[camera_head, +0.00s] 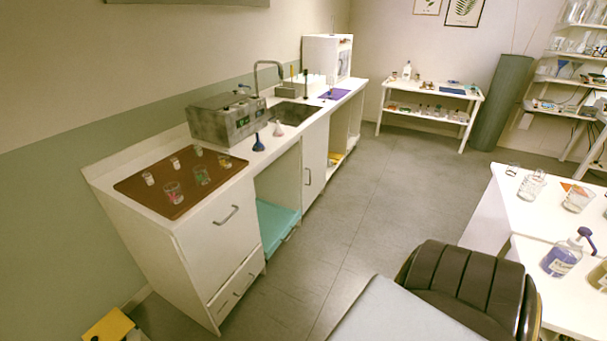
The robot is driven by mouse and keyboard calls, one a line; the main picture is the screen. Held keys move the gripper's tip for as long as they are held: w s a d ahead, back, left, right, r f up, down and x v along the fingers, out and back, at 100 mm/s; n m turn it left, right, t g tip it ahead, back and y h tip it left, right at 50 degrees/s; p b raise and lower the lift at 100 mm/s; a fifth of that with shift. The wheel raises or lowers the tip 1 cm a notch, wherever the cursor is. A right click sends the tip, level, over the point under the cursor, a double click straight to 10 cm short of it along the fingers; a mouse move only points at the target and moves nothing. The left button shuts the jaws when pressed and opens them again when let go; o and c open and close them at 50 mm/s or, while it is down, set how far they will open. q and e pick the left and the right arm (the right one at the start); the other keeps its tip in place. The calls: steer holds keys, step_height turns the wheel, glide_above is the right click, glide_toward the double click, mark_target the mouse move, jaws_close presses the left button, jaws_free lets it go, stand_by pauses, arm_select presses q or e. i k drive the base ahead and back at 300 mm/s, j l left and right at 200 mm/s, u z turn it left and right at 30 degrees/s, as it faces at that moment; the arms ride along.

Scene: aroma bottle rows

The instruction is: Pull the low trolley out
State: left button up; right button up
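A low teal-topped unit (278,222) sits in the open bay under the long white counter, between the drawer cabinet and a cupboard door. It looks like the low trolley, but I cannot make out wheels or a handle. Its front edge is near the counter's front, and the rest is partly hidden by the drawer cabinet (225,235). Neither of my grippers is in view.
The counter (103,180) carries a brown tray (125,187) of small glasses, a grey machine (212,125) and flasks. The floor (345,200) before the bay is clear. A dark chair (465,285) and white tables (535,215) stand right.

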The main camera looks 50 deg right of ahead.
mark_target(275, 221)
steer(key=z, duration=1.4)
